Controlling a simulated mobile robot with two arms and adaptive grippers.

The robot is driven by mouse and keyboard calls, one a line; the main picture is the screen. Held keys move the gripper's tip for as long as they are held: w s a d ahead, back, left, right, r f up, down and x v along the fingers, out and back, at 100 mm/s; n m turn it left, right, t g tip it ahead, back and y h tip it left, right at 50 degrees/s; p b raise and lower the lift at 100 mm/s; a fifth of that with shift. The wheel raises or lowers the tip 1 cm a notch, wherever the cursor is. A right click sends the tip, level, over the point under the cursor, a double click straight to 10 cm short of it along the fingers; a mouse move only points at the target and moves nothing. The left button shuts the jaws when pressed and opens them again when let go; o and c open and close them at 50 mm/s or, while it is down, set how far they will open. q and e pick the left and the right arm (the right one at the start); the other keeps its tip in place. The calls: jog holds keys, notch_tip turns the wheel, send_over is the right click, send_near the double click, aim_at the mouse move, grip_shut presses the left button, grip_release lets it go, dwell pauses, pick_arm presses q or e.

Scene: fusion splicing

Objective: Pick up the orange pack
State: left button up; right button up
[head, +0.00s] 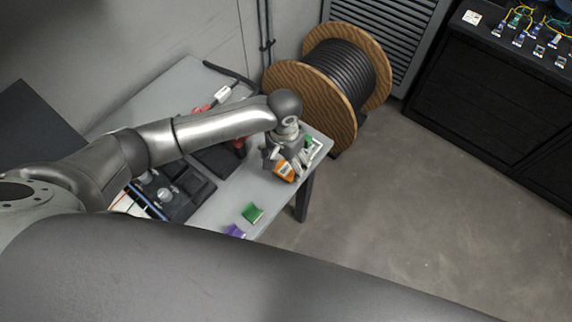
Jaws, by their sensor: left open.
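The orange pack (284,172) is near the right edge of the grey table, right below my left gripper (287,160). The gripper points down at the pack, and its fingers are open around or just above it. I cannot tell whether they touch the pack, and part of the pack is hidden by the gripper. My right gripper is not in view.
A green pack (252,213) and a purple pack (234,231) lie near the table's front edge. A small green item (308,141) is by the far right corner. A cable reel (315,85) stands behind the table (215,208). The floor to the right is clear.

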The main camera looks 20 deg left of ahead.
aim_at(284, 171)
pick_arm(q)
jog(key=shift+a+f, duration=0.1)
jog(key=shift+f, duration=0.7)
jog(key=shift+w+f, duration=0.15)
jog(key=shift+f, duration=0.15)
jog(key=f, duration=0.1)
jog(key=f+p, duration=0.1)
jog(key=f, duration=0.2)
jog(key=shift+w, duration=0.25)
jog(key=shift+a+f, duration=0.1)
jog(key=shift+f, duration=0.3)
jog(key=shift+w, duration=0.1)
jog(key=shift+c, duration=0.9)
jog(key=c, duration=0.7)
jog(key=shift+c, duration=0.8)
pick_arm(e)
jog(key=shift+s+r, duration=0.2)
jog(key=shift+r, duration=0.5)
